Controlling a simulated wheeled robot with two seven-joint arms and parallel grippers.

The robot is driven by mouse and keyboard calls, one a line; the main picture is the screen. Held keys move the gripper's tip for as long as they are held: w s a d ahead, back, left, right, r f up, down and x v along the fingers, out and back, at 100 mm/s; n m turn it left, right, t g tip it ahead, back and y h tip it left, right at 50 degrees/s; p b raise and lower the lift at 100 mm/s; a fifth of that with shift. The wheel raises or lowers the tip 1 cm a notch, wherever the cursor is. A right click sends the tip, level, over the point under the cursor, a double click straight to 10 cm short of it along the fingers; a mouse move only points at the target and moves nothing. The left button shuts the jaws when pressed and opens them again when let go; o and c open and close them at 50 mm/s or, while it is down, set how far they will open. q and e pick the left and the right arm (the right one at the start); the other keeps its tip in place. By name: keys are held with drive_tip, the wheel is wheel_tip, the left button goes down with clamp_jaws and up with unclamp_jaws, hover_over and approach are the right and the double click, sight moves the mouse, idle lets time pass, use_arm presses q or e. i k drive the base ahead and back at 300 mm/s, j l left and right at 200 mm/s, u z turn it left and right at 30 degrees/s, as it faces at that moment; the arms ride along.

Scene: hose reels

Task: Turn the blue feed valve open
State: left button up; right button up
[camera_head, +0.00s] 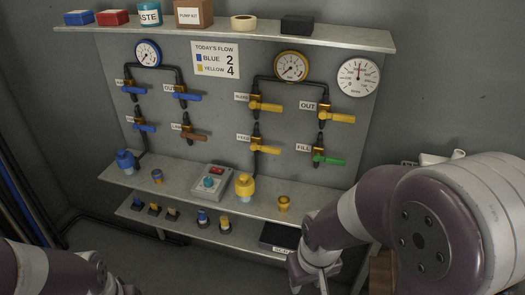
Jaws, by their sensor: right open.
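Three blue lever handles are on the left half of the grey panel: upper left (134,90), upper right (187,97) and lower left (145,127). All three levers point right, roughly level. Their small labels are too blurred for me to tell which one is the feed valve. A blue-rimmed gauge (148,53) is piped above them. My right gripper (312,284) is low in front of the shelves, open and well apart from the blue levers, partly cut off by the bottom edge. My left gripper (116,286) barely shows at the bottom left; its fingers are hidden.
A brown lever (194,136), yellow levers (265,106) and a green lever (328,160) share the panel. The lower shelf (325,188) holds a grey control box (210,181) and blue and yellow fittings. A top shelf (345,38) overhangs.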

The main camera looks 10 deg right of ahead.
sight(136, 126)
drive_tip(key=i+j+z, duration=0.15)
drive_tip(key=i+j, duration=0.3)
drive_tip(key=i, duration=0.3)
drive_tip(key=i+j+z, duration=0.2)
drive_tip(key=i+j, duration=0.3)
drive_tip(key=i, duration=0.2)
